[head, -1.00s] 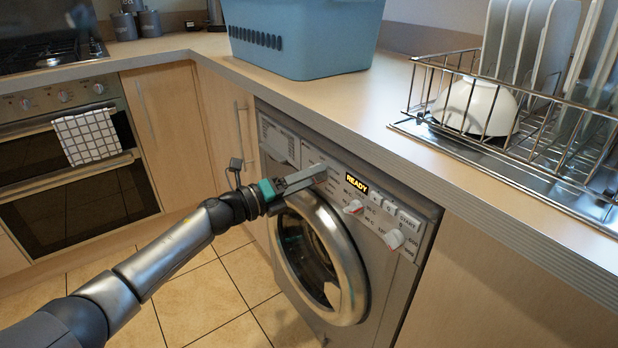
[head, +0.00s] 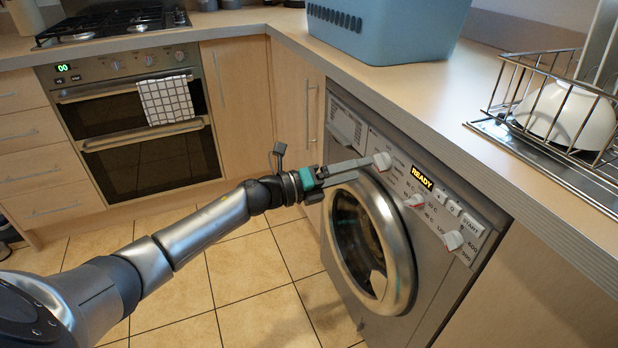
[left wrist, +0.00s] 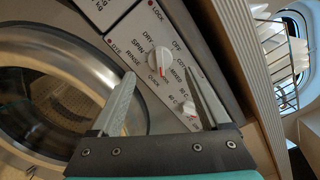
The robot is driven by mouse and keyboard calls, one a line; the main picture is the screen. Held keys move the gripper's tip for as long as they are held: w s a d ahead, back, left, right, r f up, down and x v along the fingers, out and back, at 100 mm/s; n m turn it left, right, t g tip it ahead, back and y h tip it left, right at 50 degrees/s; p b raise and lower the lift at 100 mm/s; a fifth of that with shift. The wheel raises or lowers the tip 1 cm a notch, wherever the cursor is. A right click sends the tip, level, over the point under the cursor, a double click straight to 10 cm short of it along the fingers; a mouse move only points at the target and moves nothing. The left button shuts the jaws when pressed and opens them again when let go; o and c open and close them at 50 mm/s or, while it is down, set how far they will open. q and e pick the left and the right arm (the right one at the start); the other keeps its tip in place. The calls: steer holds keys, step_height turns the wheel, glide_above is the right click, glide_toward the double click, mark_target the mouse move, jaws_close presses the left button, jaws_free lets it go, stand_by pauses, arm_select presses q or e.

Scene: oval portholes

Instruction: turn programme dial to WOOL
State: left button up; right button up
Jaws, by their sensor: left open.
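The washing machine (head: 440,238) stands under the counter, its display (head: 421,178) reading READY. The programme dial (head: 382,160) is a white round knob, leftmost of three on the panel. In the left wrist view the dial (left wrist: 159,59) has a red mark pointing down and slightly right. Labels DRY, SPIN, RINSE and QUICK are legible around it; I cannot make out WOOL. My left gripper (head: 366,169) is open and empty by the dial. In the left wrist view its fingertips (left wrist: 160,73) appear either side of the dial; contact cannot be told.
The round door (head: 408,262) with its metal rim lies just below the gripper. Two more dials, the middle one (head: 414,201) and the right one (head: 453,240), sit along the panel. The counter edge (head: 440,135) overhangs above. A blue basket (head: 385,30) and wire rack (head: 500,85) stand on top.

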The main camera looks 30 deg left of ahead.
arm_select(q)
steer(key=p+v, duration=0.2)
steer(key=v, duration=0.8)
arm_select(e)
steer(key=shift+g, duration=0.6)
step_height(320, 180, down, 5)
steer(key=shift+s+d, duration=0.1)
steer(key=shift+d, duration=0.05)
arm_select(q)
steer(key=shift+s, duration=0.1)
